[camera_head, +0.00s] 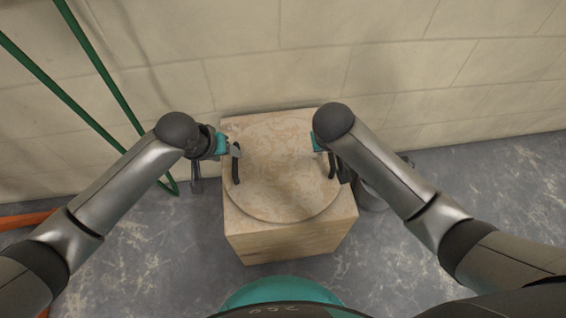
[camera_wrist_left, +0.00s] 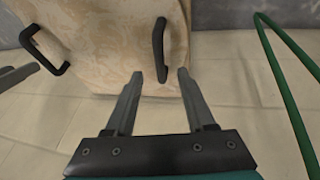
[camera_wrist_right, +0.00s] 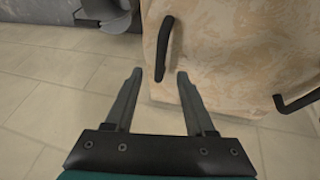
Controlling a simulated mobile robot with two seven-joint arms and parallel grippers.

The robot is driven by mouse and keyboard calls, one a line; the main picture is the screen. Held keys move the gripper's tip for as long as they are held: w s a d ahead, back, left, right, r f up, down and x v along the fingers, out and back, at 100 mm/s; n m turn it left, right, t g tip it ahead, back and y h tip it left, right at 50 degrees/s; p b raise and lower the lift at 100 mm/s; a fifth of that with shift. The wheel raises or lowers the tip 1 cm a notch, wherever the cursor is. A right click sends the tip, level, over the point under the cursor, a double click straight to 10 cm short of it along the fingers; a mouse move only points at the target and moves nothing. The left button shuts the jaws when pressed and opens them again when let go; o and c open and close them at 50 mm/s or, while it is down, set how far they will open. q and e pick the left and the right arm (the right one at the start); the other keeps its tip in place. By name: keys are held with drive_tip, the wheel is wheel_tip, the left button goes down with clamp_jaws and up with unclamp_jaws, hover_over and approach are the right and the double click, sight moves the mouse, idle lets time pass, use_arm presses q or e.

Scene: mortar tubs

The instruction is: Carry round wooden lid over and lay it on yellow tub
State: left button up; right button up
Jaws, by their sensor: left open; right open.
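The round wooden lid (camera_head: 285,170) lies flat on a square wooden block (camera_head: 290,243). It has a black handle on each side, the left one (camera_head: 236,164) and the right one (camera_head: 332,165). My left gripper (camera_head: 233,150) is open at the left handle. In the left wrist view that handle (camera_wrist_left: 159,42) has its near end between the fingertips (camera_wrist_left: 160,74). My right gripper (camera_wrist_right: 158,75) is open at the right handle. In the right wrist view that handle (camera_wrist_right: 164,45) has its near end between the fingertips. No yellow tub is in view.
A pale block wall (camera_head: 280,60) stands close behind the wooden block. A grey container (camera_head: 370,195) stands on the floor to its right, partly hidden by my right arm. Green tubing (camera_head: 85,115) leans at the left, with an orange piece (camera_head: 25,220) below. Grey floor (camera_head: 480,190) is clear at right.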

sight(234, 159)
use_arm(q)
drive_tip(key=shift+x, duration=3.65)
use_arm(e)
drive_tip(key=shift+x, duration=3.6)
use_arm(q)
clamp_jaws()
use_arm(e)
clamp_jaws()
use_arm(q)
drive_tip(key=shift+w, duration=0.1)
